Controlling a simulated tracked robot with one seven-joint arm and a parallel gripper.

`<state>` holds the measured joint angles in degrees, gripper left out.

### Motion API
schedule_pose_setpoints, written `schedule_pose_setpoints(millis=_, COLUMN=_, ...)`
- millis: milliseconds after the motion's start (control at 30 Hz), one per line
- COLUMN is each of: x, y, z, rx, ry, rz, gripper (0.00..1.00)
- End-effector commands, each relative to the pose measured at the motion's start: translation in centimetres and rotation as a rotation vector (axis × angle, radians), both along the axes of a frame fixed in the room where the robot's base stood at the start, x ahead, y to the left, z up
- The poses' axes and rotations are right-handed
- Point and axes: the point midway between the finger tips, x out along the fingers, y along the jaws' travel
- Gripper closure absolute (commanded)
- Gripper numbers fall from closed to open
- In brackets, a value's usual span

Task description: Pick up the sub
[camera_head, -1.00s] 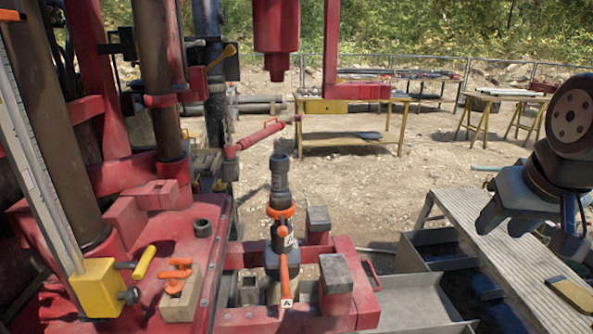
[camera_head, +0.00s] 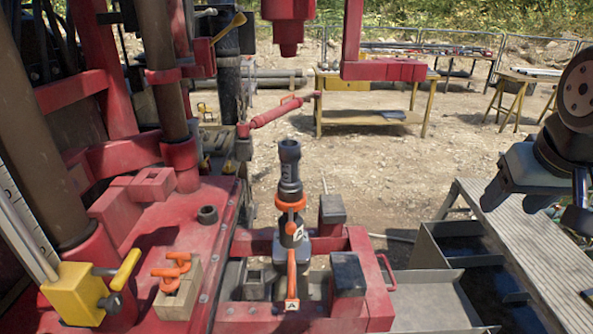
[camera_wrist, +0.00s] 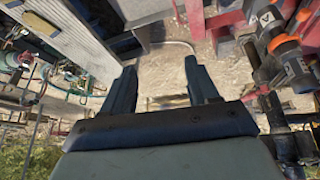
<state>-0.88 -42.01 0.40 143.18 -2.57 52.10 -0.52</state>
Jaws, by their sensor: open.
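A dark upright stack of valves and cylinders stands in the red frame in the head view, with orange levers and white tags marked A. Its top piece, a short dark cylinder (camera_head: 289,165), could be the sub. A small dark ring (camera_head: 207,214) on the red deck is another candidate; I cannot tell which is meant. My gripper (camera_head: 512,196) hangs at the right edge of the head view, well apart from both. In the wrist view my gripper (camera_wrist: 160,68) is open, with nothing between its two fingers. The valve stack shows there at the right (camera_wrist: 288,52).
A slatted walkway (camera_head: 530,235) and grey metal trough (camera_head: 432,300) lie at right. A red mast column (camera_head: 355,40) and red hanging cylinder (camera_head: 289,20) stand above. A yellow clamp (camera_head: 80,292) and a block with orange shackles (camera_head: 178,292) are at left. A yellow table (camera_head: 370,118) stands behind.

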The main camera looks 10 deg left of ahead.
Motion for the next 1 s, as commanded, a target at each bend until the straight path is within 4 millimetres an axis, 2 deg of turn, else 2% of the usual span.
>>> schedule_pose_setpoints(millis=33, x=0.2, y=0.3, z=-0.5, rx=-0.048, ry=0.029, rz=0.033, gripper=0.35)
schedule_pose_setpoints(millis=267, x=2.5, y=-0.5, z=-3.0, rx=-0.472, ry=0.207, rz=0.345, gripper=0.15)
schedule_pose_setpoints(millis=433, x=5.7, y=-0.2, z=-3.4, rx=-0.847, ry=0.311, rz=0.628, gripper=0.15)
schedule_pose_setpoints(millis=567, x=8.9, y=1.7, z=-3.1, rx=-1.143, ry=0.352, rz=0.845, gripper=0.15)
schedule_pose_setpoints(millis=667, x=11.4, y=4.3, z=-2.8, rx=-1.372, ry=0.356, rz=1.007, gripper=0.15)
schedule_pose_setpoints(millis=767, x=13.8, y=8.0, z=-2.5, rx=-1.604, ry=0.331, rz=1.163, gripper=0.15)
schedule_pose_setpoints(millis=867, x=15.7, y=12.9, z=-2.5, rx=-1.84, ry=0.276, rz=1.309, gripper=0.15)
schedule_pose_setpoints(millis=1000, x=16.8, y=21.0, z=-3.1, rx=-2.163, ry=0.139, rz=1.486, gripper=0.15)
